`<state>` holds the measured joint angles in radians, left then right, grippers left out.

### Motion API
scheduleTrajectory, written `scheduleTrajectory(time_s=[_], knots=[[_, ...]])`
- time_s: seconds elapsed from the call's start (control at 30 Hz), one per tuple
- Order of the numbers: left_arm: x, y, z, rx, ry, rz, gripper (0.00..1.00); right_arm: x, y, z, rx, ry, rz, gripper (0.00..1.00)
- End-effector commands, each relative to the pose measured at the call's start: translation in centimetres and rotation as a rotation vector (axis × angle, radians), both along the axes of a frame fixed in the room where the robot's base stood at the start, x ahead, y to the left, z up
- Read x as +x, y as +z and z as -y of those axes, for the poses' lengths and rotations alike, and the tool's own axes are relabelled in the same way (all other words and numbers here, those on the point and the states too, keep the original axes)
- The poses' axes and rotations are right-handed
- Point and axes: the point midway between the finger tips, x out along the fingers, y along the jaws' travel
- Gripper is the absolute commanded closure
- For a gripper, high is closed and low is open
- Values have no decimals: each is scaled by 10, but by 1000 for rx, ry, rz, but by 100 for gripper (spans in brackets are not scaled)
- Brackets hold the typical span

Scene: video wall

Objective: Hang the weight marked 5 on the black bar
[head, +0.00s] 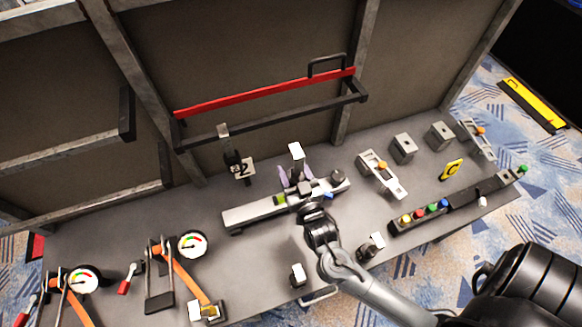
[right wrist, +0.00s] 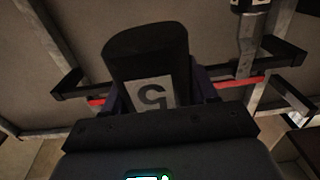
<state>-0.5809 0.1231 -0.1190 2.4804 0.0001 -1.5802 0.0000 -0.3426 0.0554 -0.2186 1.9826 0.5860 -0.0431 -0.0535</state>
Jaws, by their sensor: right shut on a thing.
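The weight marked 5 (right wrist: 150,52) is a black block with a white label, its 5 upside down in the right wrist view. My right gripper (head: 296,172) is shut on it, with purple fingers at its sides. In the head view a pale face shows between the fingertips, in front of the panel and below the black bar (head: 290,117). The black bar stands out from the panel below a red bar and also shows in the right wrist view (right wrist: 70,84). The held weight appears apart from the bar. My left gripper is not in view.
A weight marked 2 (head: 243,170) hangs by a hook from the bar's left part. A grey rail device (head: 250,213) lies on the desk beneath my gripper. Small blocks, gauges (head: 191,244) and a button strip (head: 420,218) stand around the desk.

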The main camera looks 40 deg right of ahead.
Motion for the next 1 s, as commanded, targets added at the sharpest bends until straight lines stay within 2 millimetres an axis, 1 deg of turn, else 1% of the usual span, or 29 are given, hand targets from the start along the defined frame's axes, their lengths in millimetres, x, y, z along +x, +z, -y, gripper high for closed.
scheduleTrajectory(time_s=[0.03, 0.27, 1.0], knots=[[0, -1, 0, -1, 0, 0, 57, 2, 3, 1, -1, 0, 8, 100], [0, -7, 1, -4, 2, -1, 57, 13, 2, 4, -1, 1, 9, 100], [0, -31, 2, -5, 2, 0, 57, 59, 2, 22, -2, 1, 9, 100]])
